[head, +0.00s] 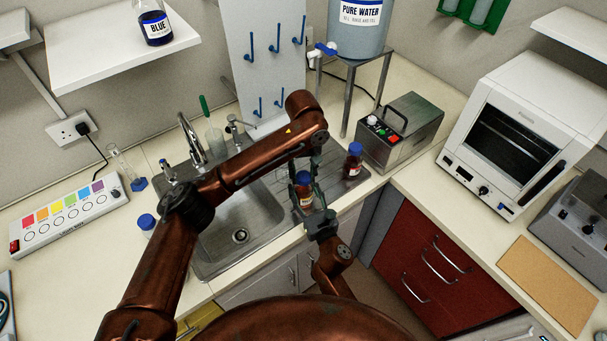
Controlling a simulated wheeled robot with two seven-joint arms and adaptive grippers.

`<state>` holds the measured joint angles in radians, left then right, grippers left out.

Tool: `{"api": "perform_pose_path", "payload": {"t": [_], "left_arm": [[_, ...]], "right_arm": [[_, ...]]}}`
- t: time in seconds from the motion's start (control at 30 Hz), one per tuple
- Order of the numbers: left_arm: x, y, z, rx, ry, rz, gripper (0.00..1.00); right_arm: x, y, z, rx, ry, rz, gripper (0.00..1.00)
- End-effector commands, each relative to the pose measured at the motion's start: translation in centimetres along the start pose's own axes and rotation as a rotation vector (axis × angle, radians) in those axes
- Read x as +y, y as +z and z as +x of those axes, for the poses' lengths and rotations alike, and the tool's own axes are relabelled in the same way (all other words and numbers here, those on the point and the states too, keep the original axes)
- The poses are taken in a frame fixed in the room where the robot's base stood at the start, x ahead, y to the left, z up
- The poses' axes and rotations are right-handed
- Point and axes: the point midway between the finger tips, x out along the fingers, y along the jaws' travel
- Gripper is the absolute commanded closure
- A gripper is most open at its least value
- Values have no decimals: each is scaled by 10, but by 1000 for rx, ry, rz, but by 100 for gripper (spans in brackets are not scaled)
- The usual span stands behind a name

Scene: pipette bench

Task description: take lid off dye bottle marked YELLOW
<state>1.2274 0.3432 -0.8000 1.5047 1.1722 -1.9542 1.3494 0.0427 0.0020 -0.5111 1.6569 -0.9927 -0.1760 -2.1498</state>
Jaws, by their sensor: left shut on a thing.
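A brown bottle (306,199) with a blue lid (303,177) and a pale label is at the right side of the sink. Its label is too small to read. My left gripper (304,176) reaches down from above, with its fingers shut at the blue lid. My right gripper (318,214) is low beside the bottle's lower right side; whether its fingers close on the bottle is hidden. A second dark red-brown bottle (353,162) with a blue lid stands just to the right, on the drainer, apart from both grippers.
The steel sink (240,215) with its tap (190,140) lies left of the bottle. A metal box (400,132) stands close on the right. A blue-lidded bottle (147,224) is left of the sink. The water tank (358,30) on its stand is behind.

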Motion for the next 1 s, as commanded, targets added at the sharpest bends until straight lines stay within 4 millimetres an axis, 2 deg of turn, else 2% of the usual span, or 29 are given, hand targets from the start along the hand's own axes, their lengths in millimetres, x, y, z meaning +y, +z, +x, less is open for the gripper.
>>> {"api": "perform_pose_path", "payload": {"t": [0.2,0.7,0.83,1.0], "left_arm": [[0,-1,0,2,3,-469,97],[-2,-3,-2,5,5,-1439,97],[-2,-3,-2,5,6,-1578,97],[-2,-3,-2,5,6,-1629,97]], "right_arm": [[1,-1,0,1,2,-1,100],[2,-1,0,0,3,-1,100],[2,-1,0,0,3,-1,100],[2,-1,0,0,3,0,100]]}}
